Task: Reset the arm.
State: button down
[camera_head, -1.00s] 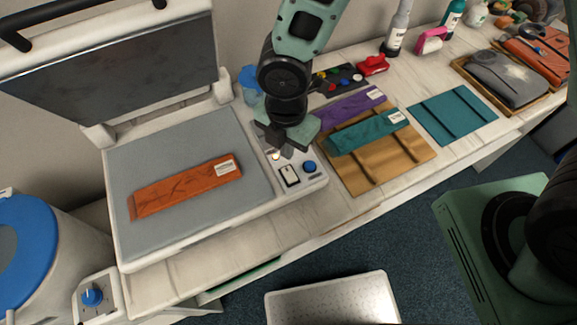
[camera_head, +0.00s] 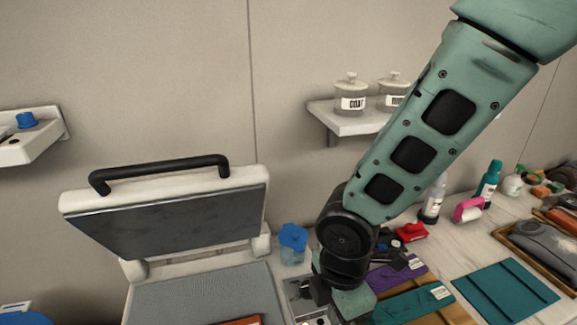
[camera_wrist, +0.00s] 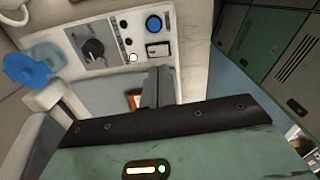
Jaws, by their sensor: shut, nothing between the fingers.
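My gripper (camera_head: 322,290) hangs at the end of my green arm, low in the head view, over the control panel side of the open press. Its fingers are mostly hidden behind my wrist there. In the wrist view my gripper (camera_wrist: 155,88) points toward the press, and it is shut with nothing held.
The press lid (camera_head: 180,215) stands open with its black handle up. An orange cloth (camera_head: 240,321) lies on the grey bed (camera_head: 205,295). A blue-lidded jar (camera_head: 293,245) stands behind the panel. Purple (camera_head: 400,276) and teal cloths (camera_head: 415,302) lie right. A shelf (camera_head: 345,118) holds jars.

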jog(key=s+d+r+m+b, duration=0.3)
jog(key=s+d+r+m, duration=0.3)
jog(key=m, duration=0.8)
jog(key=s+r, duration=0.1)
jog(key=s, duration=0.2)
jog(key=shift+s+y, duration=0.3)
jog(key=shift+s, duration=0.1)
